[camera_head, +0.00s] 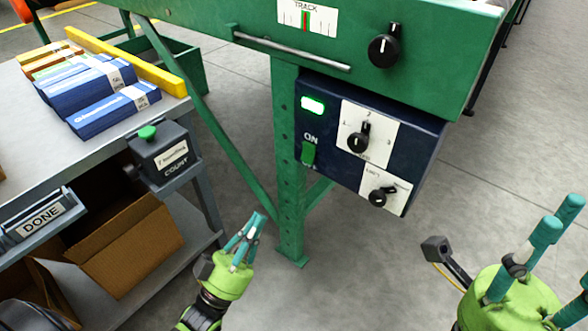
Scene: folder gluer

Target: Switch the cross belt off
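A dark blue control box (425,145) is mounted under the green machine frame. Its left side carries a lit green lamp (313,106) and, below the word ON, a small green switch (309,153). Two black knobs on white plates, an upper one (358,138) and a lower one (381,196), sit to the right. My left gripper (260,219) is below and left of the box, apart from it, its teal fingers close together at the tips and holding nothing. My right gripper (566,240) is at the lower right, fingers spread and empty, partly cut off by the picture edge.
A grey table (37,112) at left holds blue carton stacks (100,90) and a yellow bar (130,64). A COUNT box (163,158) with a green button sits at its edge. A green leg (288,170) stands left of the control box. Another knob (383,50) is above.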

